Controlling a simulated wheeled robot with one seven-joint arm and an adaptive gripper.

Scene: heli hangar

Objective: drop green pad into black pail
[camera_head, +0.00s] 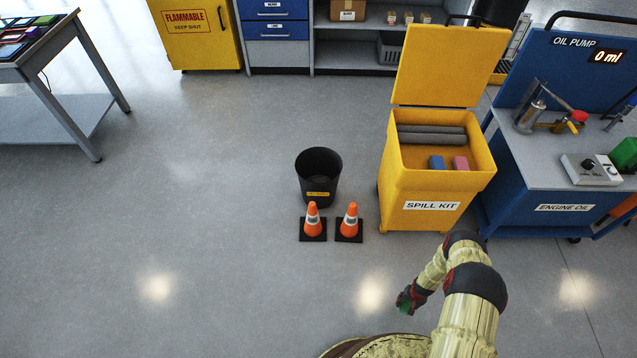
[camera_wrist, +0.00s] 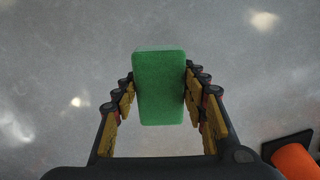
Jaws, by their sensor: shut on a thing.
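The green pad (camera_wrist: 160,88) is a rectangular block held between the two fingers of my gripper (camera_wrist: 160,92) in the wrist view. My gripper is shut on it, with bare grey floor below. In the head view my gripper (camera_head: 408,302) is at the lower right, in front of the cones, and only a bit of the green pad (camera_head: 405,307) shows. The black pail (camera_head: 320,187) stands upright on the floor near the middle, farther away and left of my gripper. Its open top shows dark inside; I cannot make out its bottom.
Two orange cones (camera_head: 312,218) (camera_head: 350,219) stand right in front of the pail; one cone (camera_wrist: 294,160) shows at the wrist view's lower right. A yellow spill kit bin (camera_head: 434,188) with blue and pink pads stands right. A blue oil cart (camera_head: 540,195) is farther right. Floor at left is clear.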

